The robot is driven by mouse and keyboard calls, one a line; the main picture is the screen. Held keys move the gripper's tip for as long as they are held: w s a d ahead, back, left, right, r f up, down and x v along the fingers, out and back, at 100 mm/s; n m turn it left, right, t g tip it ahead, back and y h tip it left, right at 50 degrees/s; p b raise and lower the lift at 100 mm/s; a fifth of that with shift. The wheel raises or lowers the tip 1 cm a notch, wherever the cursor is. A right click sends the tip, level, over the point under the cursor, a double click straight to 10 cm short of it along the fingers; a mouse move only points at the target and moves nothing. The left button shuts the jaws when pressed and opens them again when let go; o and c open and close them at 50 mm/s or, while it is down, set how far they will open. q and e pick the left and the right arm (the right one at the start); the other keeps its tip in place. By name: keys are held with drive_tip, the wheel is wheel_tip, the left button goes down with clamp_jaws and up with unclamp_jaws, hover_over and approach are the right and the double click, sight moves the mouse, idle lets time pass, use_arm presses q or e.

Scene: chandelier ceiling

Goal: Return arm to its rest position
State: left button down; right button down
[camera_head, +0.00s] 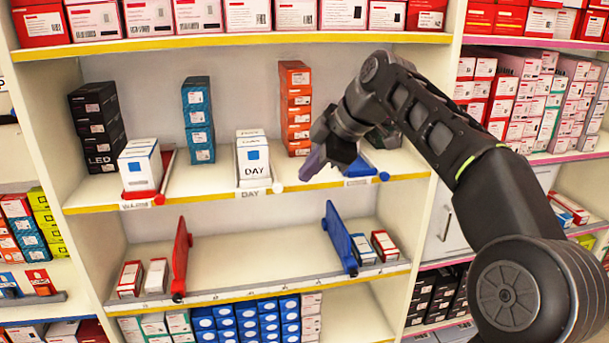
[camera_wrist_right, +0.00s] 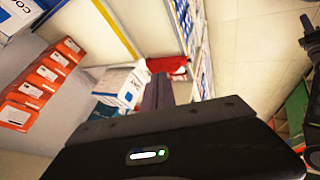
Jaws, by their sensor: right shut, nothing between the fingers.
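My right arm (camera_head: 430,110) reaches in from the lower right of the head view, in front of the shelves. My right gripper (camera_head: 308,168) is at its left end, in front of the upper middle shelf. Its fingers also show in the right wrist view (camera_wrist_right: 158,92); they are shut together with nothing between them. In the head view the gripper is between the white DAY box (camera_head: 252,158) and the blue divider (camera_head: 362,168). It hides part of the shelf's right side. My left gripper is not in view.
Stacks of orange boxes (camera_head: 295,110), teal boxes (camera_head: 198,120) and black boxes (camera_head: 97,125) stand on this shelf. A shelf of red and white boxes (camera_head: 510,100) is behind my arm.

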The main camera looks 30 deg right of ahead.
drive_tip(key=shift+s, duration=0.1)
idle(0.3)
drive_tip(key=w+a+f+m+g, duration=0.15)
drive_tip(key=a+f, duration=0.35)
drive_tip(key=f, duration=0.8)
drive_tip(key=w+a+f+m+g, duration=0.1)
drive_tip(key=a+f+m, duration=0.3)
drive_tip(key=f, duration=0.9)
drive_tip(key=w+a+f+m+g, duration=0.15)
drive_tip(key=a+f, duration=0.45)
drive_tip(key=f, duration=0.8)
drive_tip(key=s+a+f+m+g, duration=0.1)
drive_tip(key=s+a+f+m, duration=0.45)
drive_tip(key=s+f, duration=0.9)
drive_tip(key=s+a+f+m, duration=0.1)
drive_tip(key=s+a+f, duration=0.2)
drive_tip(key=s, duration=0.5)
drive_tip(key=s+a+f+m+g+y, duration=0.1)
drive_tip(key=s+a+f, duration=0.2)
drive_tip(key=s+a, duration=0.2)
drive_tip(key=s, duration=0.3)
drive_tip(key=shift+s+f+y, duration=0.15)
drive_tip(key=shift+s+y, duration=0.05)
drive_tip(key=shift+y, duration=0.1)
